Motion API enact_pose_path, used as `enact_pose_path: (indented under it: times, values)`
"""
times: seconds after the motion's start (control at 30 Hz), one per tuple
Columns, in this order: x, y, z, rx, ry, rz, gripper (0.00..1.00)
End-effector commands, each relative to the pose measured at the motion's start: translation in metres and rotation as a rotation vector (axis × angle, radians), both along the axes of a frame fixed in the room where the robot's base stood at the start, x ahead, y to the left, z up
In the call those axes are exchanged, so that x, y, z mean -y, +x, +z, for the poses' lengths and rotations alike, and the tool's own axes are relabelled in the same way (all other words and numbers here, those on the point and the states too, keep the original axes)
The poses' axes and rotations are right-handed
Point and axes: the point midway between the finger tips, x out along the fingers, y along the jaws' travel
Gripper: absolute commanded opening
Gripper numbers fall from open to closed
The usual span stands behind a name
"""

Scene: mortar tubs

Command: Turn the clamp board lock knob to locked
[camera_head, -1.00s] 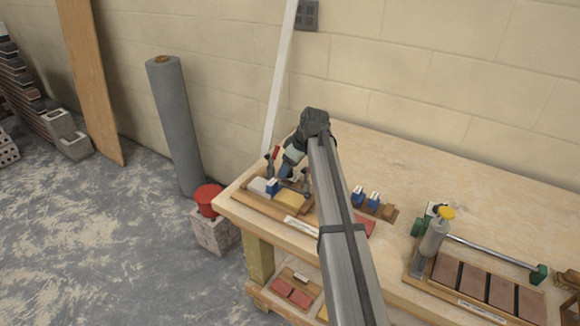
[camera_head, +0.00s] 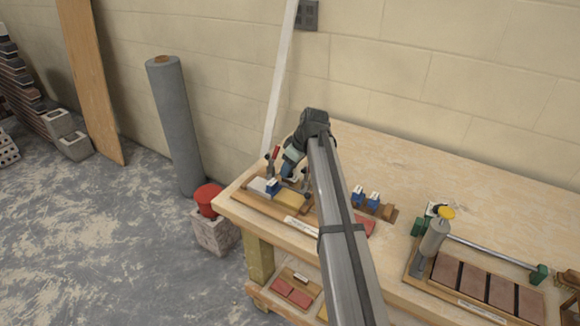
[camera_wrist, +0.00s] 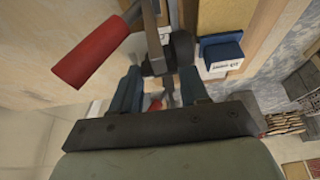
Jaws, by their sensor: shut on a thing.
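The clamp board (camera_head: 262,209) lies on the near left corner of the workbench. It carries a pale block, a yellow block (camera_head: 291,200), a small blue block (camera_head: 272,187) and a clamp with a red handle (camera_head: 275,153). My gripper (camera_head: 285,175) is low over the back of the board. In the wrist view, my gripper (camera_wrist: 158,78) has its two blue fingers on either side of a dark round knob (camera_wrist: 178,50), shut on it. The red handle (camera_wrist: 90,50) is just left of the fingers. The knob's pointer and any lock marking are hidden.
The blue block with a white label (camera_wrist: 220,53) is close right of the fingers. Two blue-and-white pieces (camera_head: 366,198) on a small wooden board are right of my arm. A rack with brown tiles (camera_head: 474,282) is further right. The bench's back is clear.

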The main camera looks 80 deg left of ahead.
Motion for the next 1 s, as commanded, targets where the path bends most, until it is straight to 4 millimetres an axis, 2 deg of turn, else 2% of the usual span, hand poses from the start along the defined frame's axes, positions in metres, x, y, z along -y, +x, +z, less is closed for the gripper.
enact_pose_path:
  times: [0.37, 1.0]
  values:
    - [0.0022, -0.0022, 0.0000, 0.000, 0.000, -0.188, 0.14]
    - [0.0022, -0.0052, 0.0000, 0.001, 0.001, -0.790, 0.14]
